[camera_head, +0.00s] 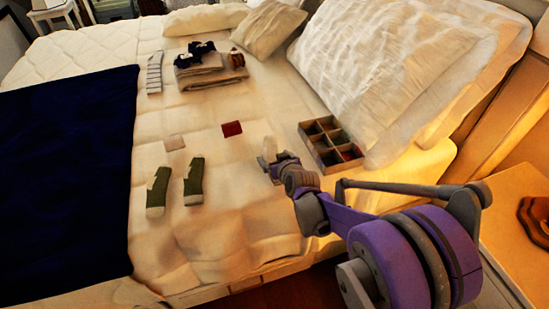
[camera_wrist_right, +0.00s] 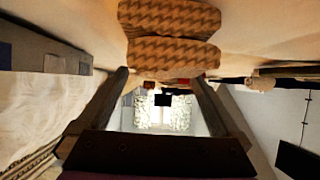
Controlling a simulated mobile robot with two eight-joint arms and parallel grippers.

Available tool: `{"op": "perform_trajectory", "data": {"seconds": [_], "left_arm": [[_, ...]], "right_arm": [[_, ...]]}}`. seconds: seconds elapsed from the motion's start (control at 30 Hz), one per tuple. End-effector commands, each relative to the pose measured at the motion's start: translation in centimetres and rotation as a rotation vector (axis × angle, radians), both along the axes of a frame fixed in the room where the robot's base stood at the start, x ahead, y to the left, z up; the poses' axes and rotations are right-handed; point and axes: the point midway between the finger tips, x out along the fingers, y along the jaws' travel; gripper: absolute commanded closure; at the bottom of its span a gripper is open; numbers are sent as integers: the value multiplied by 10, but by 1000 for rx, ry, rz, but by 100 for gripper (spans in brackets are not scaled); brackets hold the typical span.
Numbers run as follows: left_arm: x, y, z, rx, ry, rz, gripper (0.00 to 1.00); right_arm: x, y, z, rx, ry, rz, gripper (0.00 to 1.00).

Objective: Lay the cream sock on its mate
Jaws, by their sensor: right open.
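A pale cream sock shape (camera_head: 269,145) lies on the bed just beyond my right gripper (camera_head: 270,160) in the head view, partly hidden by it. In the right wrist view, two tan zigzag-patterned lobes (camera_wrist_right: 172,18) lie against each other at the top, beyond my right fingertips (camera_wrist_right: 161,78). I cannot tell whether these are the cream sock and its mate or parts of one sock. The right gripper is open, with its fingers apart and nothing seen held between them. My left gripper is not in view.
A divided box (camera_head: 305,131) stands right of the gripper. A red cloth (camera_head: 231,129), a beige cloth (camera_head: 174,143) and green socks (camera_head: 194,182) lie to the left. A striped sock (camera_head: 154,72) and folded towels (camera_head: 212,73) are farther back. Bed between gripper and green socks is clear.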

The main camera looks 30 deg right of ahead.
Motion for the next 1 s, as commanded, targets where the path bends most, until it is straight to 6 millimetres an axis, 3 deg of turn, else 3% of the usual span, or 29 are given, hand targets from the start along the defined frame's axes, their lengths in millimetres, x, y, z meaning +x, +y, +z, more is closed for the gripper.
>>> {"op": "perform_trajectory", "data": {"seconds": [0.5,0.73,0.87,1.0], "left_arm": [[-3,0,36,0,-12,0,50],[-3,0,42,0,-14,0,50],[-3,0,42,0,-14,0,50],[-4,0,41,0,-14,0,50]], "right_arm": [[-85,18,50,0,-1,-1,0],[-104,26,58,4,9,8,0],[-124,59,54,33,91,66,0],[-173,113,43,75,277,157,0]]}}
